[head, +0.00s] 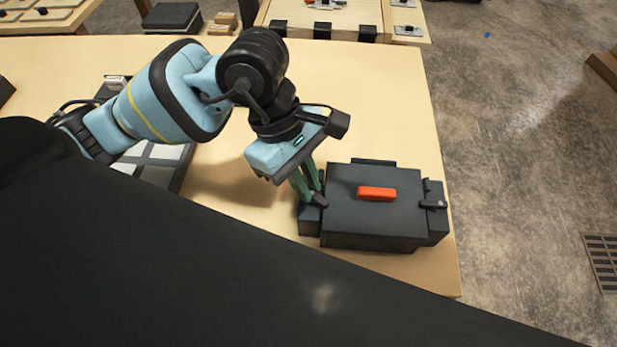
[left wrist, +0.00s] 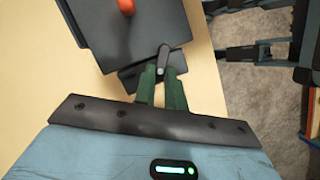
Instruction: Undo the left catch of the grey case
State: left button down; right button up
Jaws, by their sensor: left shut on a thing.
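The grey case (head: 345,218) stands on the table with a red-orange handle (head: 376,194) on its lid; the lid is down. Its left catch (head: 318,200) is a small dark lever on the block at the case's left side. My left gripper (head: 312,196) reaches down from above, its green fingers shut on the left catch. In the left wrist view the fingers close around the grey lever (left wrist: 162,62). The right catch (head: 433,204) lies across the case's right side. My right gripper cannot be made out in the head view.
The wooden table (head: 390,100) is clear behind the case. Its right edge is close to the case. A tray with pale squares (head: 160,155) lies under my left arm. A dark box (head: 172,17) and other tables stand beyond.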

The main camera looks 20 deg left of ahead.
pick_arm(q)
jog(key=m+b, duration=0.1)
jog(key=m, duration=0.1)
jog(key=m+g+y+b, duration=0.1)
jog(key=m+b, duration=0.1)
jog(key=m+g+b, duration=0.1)
jog(key=m+b, duration=0.1)
jog(key=shift+w+d+f+m, duration=0.2)
jog(key=shift+w+m, duration=0.1)
jog(key=shift+d+r+m+y+b, duration=0.1)
jog(key=shift+m+y+b, duration=0.6)
jog(key=shift+m+b, duration=0.45)
jog(key=shift+w+m+g+b, duration=0.1)
jog(key=shift+m+g+b, duration=0.4)
jog(key=shift+m, duration=0.35)
jog(key=shift+d+r+m+y, duration=0.1)
jog(key=shift+m+y, duration=0.2)
jog(key=shift+y, duration=0.1)
pick_arm(e)
notch_tip(320, 180, down, 9)
jog(key=s+g, duration=0.1)
jog(key=s, duration=0.1)
jog(key=shift+a, duration=0.15)
pick_arm(q)
jog(key=shift+b, duration=0.3)
pick_arm(e)
jog(key=shift+s, duration=0.2)
